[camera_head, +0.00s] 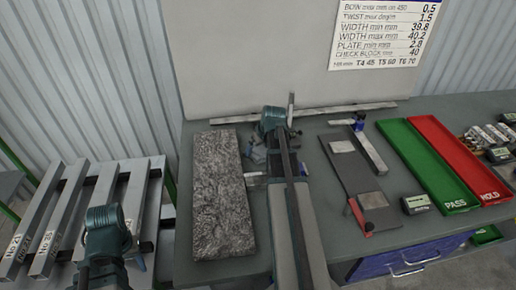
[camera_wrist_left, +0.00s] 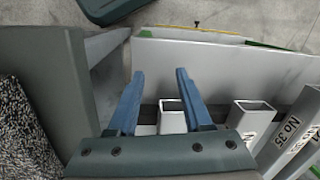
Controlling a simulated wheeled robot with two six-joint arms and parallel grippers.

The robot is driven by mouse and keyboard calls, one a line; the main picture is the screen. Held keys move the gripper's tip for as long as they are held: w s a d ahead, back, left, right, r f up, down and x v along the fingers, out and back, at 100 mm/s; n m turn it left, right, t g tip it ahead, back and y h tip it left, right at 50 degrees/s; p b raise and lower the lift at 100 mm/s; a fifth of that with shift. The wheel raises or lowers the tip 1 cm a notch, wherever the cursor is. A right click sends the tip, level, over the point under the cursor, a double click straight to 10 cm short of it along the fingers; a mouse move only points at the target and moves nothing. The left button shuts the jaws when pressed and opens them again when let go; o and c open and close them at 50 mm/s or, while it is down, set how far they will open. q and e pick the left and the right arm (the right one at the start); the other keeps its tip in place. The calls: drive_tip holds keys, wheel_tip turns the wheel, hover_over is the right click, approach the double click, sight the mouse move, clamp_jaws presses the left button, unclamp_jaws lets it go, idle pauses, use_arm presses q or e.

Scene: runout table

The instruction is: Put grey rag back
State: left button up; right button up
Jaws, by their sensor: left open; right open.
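I cannot pick out a grey rag with certainty. A rough speckled grey slab or cloth (camera_head: 222,200) lies flat on the left of the table; its edge also shows in the left wrist view (camera_wrist_left: 22,135). My left gripper (camera_wrist_left: 158,100) is open and empty, beside the table's left edge and above the square tube ends. In the head view its teal wrist (camera_head: 106,235) is at the lower left and its fingertips are unclear. My right gripper (camera_head: 274,142) is open over the table, right of the speckled piece; its own arm partly hides what lies under it.
Square tubes (camera_head: 60,220) lie on a rack at the left. A dark plate (camera_head: 360,185), a green PASS tray (camera_head: 425,165), a red HOLD tray (camera_head: 465,160) and a small gauge (camera_head: 416,204) occupy the right. A long bar (camera_head: 320,111) lies along the back.

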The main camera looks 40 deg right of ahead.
drive_tip(key=p+v, duration=0.9)
drive_tip(key=v, duration=0.2)
drive_tip(key=shift+n+g+y, duration=0.3)
drive_tip(key=shift+n+g, duration=0.3)
drive_tip(key=a, duration=0.4)
drive_tip(key=w+a, duration=0.1)
drive_tip(key=a, duration=0.6)
drive_tip(key=shift+w+a+f, duration=0.35)
drive_tip(key=shift+a+f, duration=0.05)
drive_tip(key=shift+n+g, duration=0.6)
drive_tip(key=shift+g, duration=0.1)
drive_tip(key=a, duration=0.7)
drive_tip(key=s+a, duration=0.1)
drive_tip(key=a, duration=0.3)
drive_tip(key=shift+f, duration=0.3)
drive_tip(key=s+a+n, duration=0.1)
drive_tip(key=s+a, duration=0.2)
drive_tip(key=a, duration=0.3)
drive_tip(key=s+a+g+h, duration=0.1)
drive_tip(key=s+a, duration=0.3)
drive_tip(key=a, duration=0.3)
drive_tip(key=s+a+n+g, duration=0.1)
drive_tip(key=s+a, duration=0.2)
drive_tip(key=a, duration=0.3)
drive_tip(key=shift+s+a+n, duration=0.25)
drive_tip(key=shift+a+n, duration=0.05)
drive_tip(key=shift+a, duration=0.05)
